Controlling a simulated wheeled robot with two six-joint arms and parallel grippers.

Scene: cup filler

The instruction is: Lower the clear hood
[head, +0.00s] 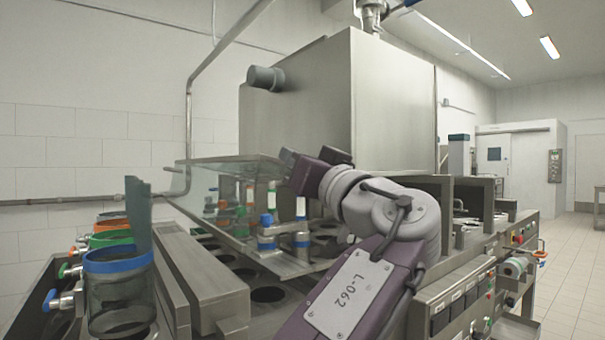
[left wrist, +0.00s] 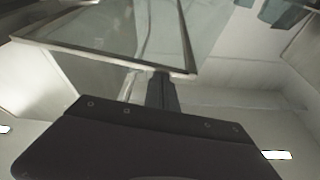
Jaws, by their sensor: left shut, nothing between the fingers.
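The clear hood (head: 205,176) is a glass cover with thin metal edges, standing tilted over the cup filler's bed in the head view. Its framed panel also shows at the top of the left wrist view (left wrist: 95,45). My left gripper (head: 286,157) is shut and empty at the hood's upper right edge in the head view. In the left wrist view its closed fingers (left wrist: 161,88) reach to the panel's metal edge; I cannot tell whether they touch it. My right gripper is not in view.
Filling nozzles with blue and white caps (head: 266,228) stand under and beside the hood. A large steel tank (head: 320,100) rises behind. Blue-, green- and orange-rimmed cup tubes (head: 118,295) stand at the left. A control panel (head: 470,300) runs along the right side.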

